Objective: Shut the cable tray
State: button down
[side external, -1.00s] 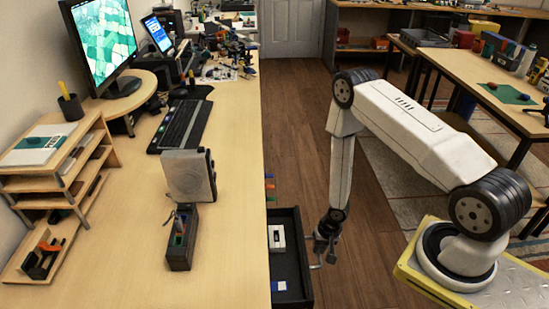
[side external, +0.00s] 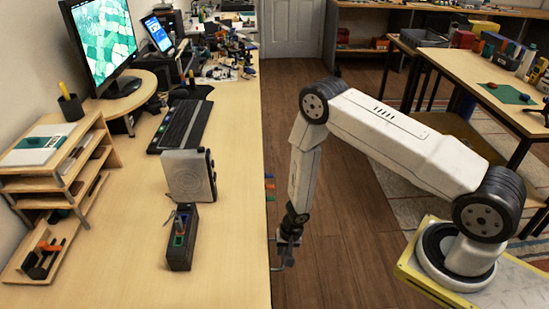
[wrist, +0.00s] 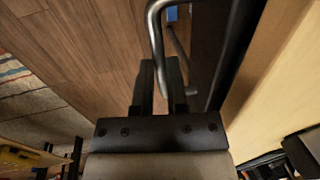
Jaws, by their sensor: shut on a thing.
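The cable tray is the dark drawer under the right edge of the desk. In the side view its inside no longer shows and it does not visibly stick out past the desk edge. In the wrist view its dark front (wrist: 212,45) runs close alongside the pale desk edge. A bent metal handle (wrist: 156,28) stands out from that front, between my fingers. My gripper (side external: 288,252) is beside the desk edge, pointing down, shut on the handle. My gripper also shows in the wrist view (wrist: 162,80). Whether a thin gap is left at the drawer is hidden.
The desk top (side external: 230,240) holds a dark box with coloured parts (side external: 181,240), a grey speaker-like block (side external: 190,175), a keyboard (side external: 182,127) and a wooden shelf unit (side external: 60,160). Open wooden floor (side external: 350,240) lies between the desk and my base.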

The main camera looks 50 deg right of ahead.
jog(key=shift+w+a, duration=0.45)
jog(key=shift+w, duration=0.05)
jog(key=shift+w+a, duration=0.1)
jog(key=c, duration=0.6)
grip_release()
jog(key=shift+c, duration=0.2)
jog(key=shift+r, duration=0.1)
jog(key=shift+s+d+r, duration=0.2)
jog(key=shift+r, duration=1.05)
jog(key=shift+s+d+r, duration=0.2)
jog(key=shift+r, duration=1.05)
jog(key=shift+s+d+r, duration=0.2)
jog(key=shift+r, duration=1.05)
